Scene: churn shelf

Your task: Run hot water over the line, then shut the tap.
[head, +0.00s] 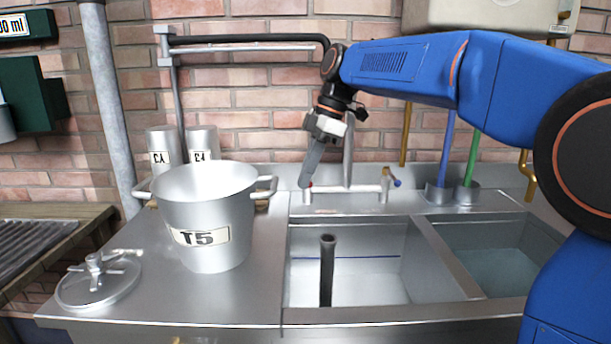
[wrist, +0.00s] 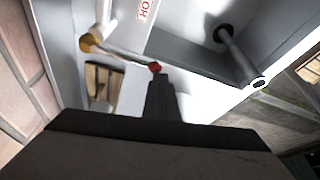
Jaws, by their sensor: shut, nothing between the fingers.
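The mixer tap (head: 345,188) stands behind the sink, with a red-tipped handle on its left and a blue-tipped handle (head: 396,182) on its right. My gripper (head: 305,184) is shut and empty, pointing down at the red tip. In the wrist view the red tip (wrist: 154,67) lies just beyond my fingertips (wrist: 160,78); I cannot tell if they touch. A HOT label (wrist: 145,10) is near it. The left basin (head: 385,270) has a blue line (head: 360,258) across its back wall and a dark standpipe (head: 327,275). I see no clear stream of water.
A steel pot marked T5 (head: 212,255) stands on the counter left of the basin, with a lid (head: 98,280) beside it. Two steel canisters (head: 203,143) stand behind. The right basin (head: 495,270) holds greenish water. Blue (head: 446,150) and green (head: 472,158) rods stand at the back right.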

